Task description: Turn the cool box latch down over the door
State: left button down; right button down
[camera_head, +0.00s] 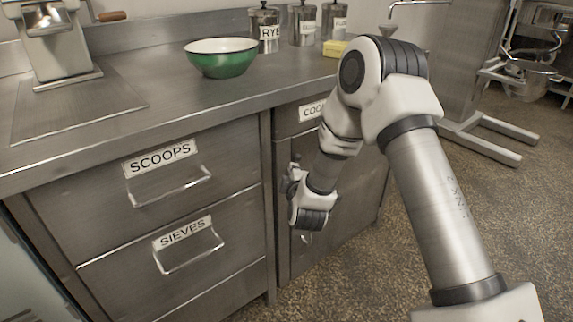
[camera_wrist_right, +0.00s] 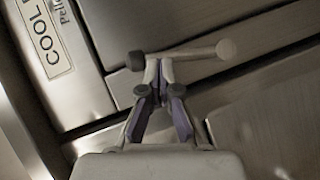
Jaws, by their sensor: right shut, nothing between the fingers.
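The cool box door (camera_head: 345,205) is a steel panel at the right end of the counter, and it looks shut. Its latch (camera_wrist_right: 192,54) shows in the right wrist view as a short metal bar with a dark pivot end and a pale round knob. The bar lies close to a dark seam in the steel front. My right gripper (camera_head: 291,173) is at the left side of the door in the head view. In the wrist view its fingers (camera_wrist_right: 159,80) are shut and empty, with their tips right at the bar; I cannot tell if they touch it. The latch is hidden in the head view.
The cool box label (camera_head: 312,110) is above the door, partly behind my right arm. Drawers marked SCOOPS (camera_head: 160,158) and SIEVES (camera_head: 183,232) are to the left. A green bowl (camera_head: 221,63) and canisters (camera_head: 304,25) stand on the counter.

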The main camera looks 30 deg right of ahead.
jog(key=d+m+g+y+p, duration=0.1)
jog(key=d+m+p, duration=0.1)
jog(key=p, duration=0.2)
jog(key=d+m+y+p, duration=0.2)
jog(key=p, duration=0.2)
jog(key=shift+w+d+f+g, duration=0.1)
jog(key=shift+w+f+g, duration=0.1)
jog(key=shift+g, duration=0.2)
jog(key=shift+d+f+m+y, duration=0.5)
jog(key=shift+m+y, duration=0.1)
jog(key=shift+y, duration=0.2)
jog(key=shift+w+d+f+m+g+y, duration=0.1)
jog(key=shift+d+f+m+g+y, duration=0.1)
jog(key=shift+d+f+m+y, duration=0.5)
jog(key=shift+d+f+m+g+y, duration=0.25)
jog(key=shift+d+f, duration=0.2)
jog(key=shift+f, duration=0.5)
